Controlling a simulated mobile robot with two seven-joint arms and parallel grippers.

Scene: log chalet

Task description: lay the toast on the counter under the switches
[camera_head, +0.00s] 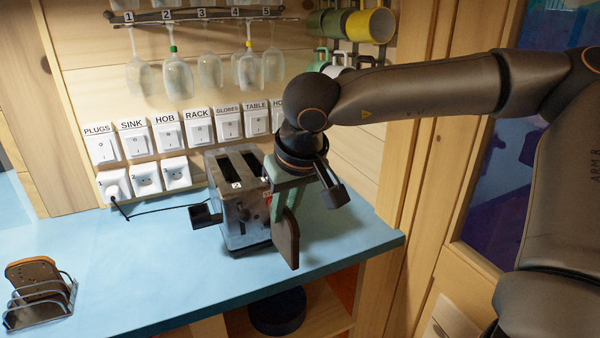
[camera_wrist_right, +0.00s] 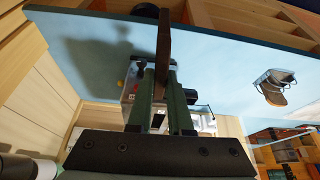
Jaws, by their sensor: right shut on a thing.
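My right gripper (camera_head: 281,203) is shut on a dark brown slice of toast (camera_head: 288,242), held upright just right of the toaster (camera_head: 238,228). The toast also shows edge-on between the green fingers in the right wrist view (camera_wrist_right: 163,45). The blue counter (camera_head: 150,245) runs below the wall switches (camera_head: 166,134), which carry labels such as PLUGS, SINK, HOB and RACK. I cannot tell whether the toast touches the counter. My left gripper is not in view.
A wire rack (camera_head: 42,303) holding a brown slice stands at the counter's left front. Sockets (camera_head: 146,177) and a black cord are behind. Glasses (camera_head: 175,75) and mugs (camera_head: 370,25) hang above. The counter between rack and toaster is clear.

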